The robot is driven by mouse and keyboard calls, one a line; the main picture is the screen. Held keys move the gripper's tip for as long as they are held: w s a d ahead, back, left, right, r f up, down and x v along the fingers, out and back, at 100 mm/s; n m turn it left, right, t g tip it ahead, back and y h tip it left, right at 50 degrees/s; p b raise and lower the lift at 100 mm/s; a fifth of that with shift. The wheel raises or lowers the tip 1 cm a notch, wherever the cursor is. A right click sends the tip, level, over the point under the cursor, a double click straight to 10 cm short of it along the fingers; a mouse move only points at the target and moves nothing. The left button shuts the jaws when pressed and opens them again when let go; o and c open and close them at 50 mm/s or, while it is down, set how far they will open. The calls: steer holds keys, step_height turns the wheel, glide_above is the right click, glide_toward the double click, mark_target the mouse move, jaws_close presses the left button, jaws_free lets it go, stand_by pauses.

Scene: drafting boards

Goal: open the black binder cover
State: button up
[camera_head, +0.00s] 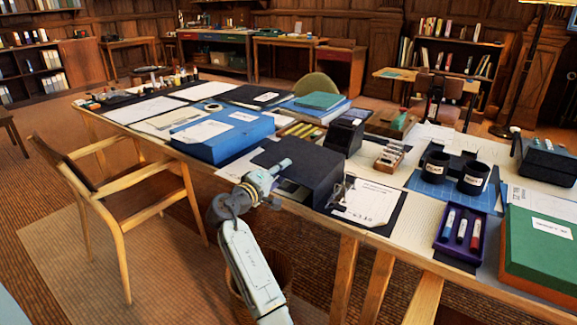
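A black binder (312,164) lies near the front edge of the long table, at the middle of the camera_head view. Its dark cover slopes up toward the right. A grey-green patch shows at its front, under the dark surface; I cannot tell whether the cover is raised. My arm reaches up from the bottom of the view. My gripper (279,167) is at the left part of the binder, overlapping it in the picture. I cannot tell whether it touches the cover. The fingers are too small to show whether they are open or shut.
A blue box (222,138) stands left of the binder. A clipboard with paper (367,203) lies to its right, with a black device (345,133) behind. A purple marker tray (462,232) and black mugs (473,178) are farther right. A wooden chair (117,195) stands at left.

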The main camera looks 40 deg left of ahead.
steer(key=s, duration=0.8)
steer(key=shift+s, duration=0.25)
steer(key=s+p, duration=0.2)
steer(key=s, duration=1)
stand_by(0.6)
steer(key=shift+d, duration=0.1)
